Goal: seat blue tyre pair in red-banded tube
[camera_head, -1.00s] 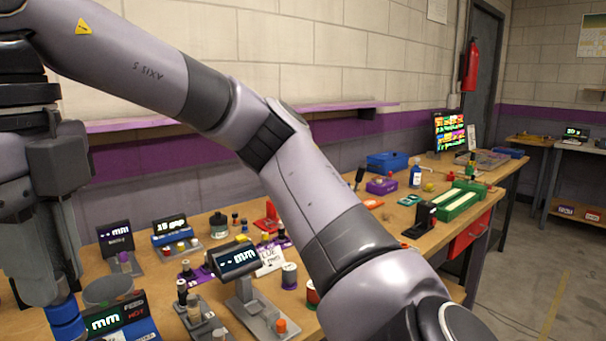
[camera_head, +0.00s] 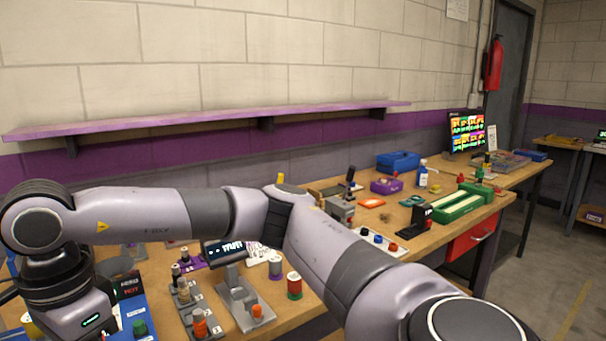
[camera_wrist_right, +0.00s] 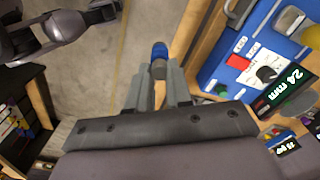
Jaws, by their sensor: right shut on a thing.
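The blue tyre pair (camera_wrist_right: 159,50) shows at the tip of my right gripper (camera_wrist_right: 160,75) in the right wrist view. The gripper is shut on it, with a grey part between the fingertips. It hangs over the floor beside the wooden bench edge. A short tube with a red band (camera_head: 294,286) stands upright on the bench in the head view, left of my forearm. My right gripper is well away from it. My left gripper is not in view.
A grey stand with a display (camera_head: 233,290) and an orange-topped peg stands left of the tube.

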